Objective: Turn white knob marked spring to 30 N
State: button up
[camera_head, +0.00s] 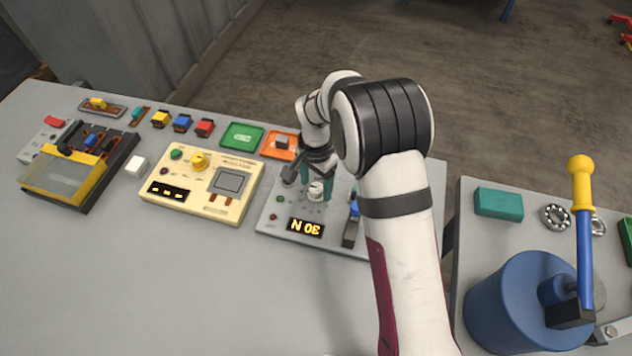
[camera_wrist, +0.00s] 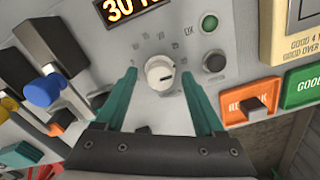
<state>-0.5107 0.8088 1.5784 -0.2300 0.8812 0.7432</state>
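The white knob (camera_wrist: 159,73) sits on a grey panel (camera_wrist: 135,115) and carries a dark pointer mark. It also shows in the head view (camera_head: 316,189), partly hidden by my gripper. A lit display (camera_head: 305,227) on the same panel reads 30 N; its top is cut off in the wrist view (camera_wrist: 122,10). My gripper (camera_wrist: 158,68) is open, with one teal finger on each side of the knob. In the wrist view I see narrow gaps between the fingertips and the knob. I cannot read a spring label.
A cream instrument (camera_head: 205,184) stands beside the grey panel. The front of the table is clear.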

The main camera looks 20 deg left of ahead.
aim_at(316, 188)
notch_tip(316, 188, up, 16)
dwell(0.5)
jog(key=shift+f, duration=0.1)
jog(key=s+d+r+y, duration=0.1)
jog(key=s+d+r, duration=0.2)
jog(key=s+d, duration=0.5)
jog(key=s+d+r, duration=0.3)
jog(key=s+d, duration=0.5)
jog(key=s+d+f, duration=0.2)
jog(key=s+f, duration=0.1)
jog(key=s, duration=0.7)
jog(key=shift+s+d+f+y, duration=0.25)
jog(key=shift+d+f+y, duration=0.1)
jog(key=shift+y, duration=0.05)
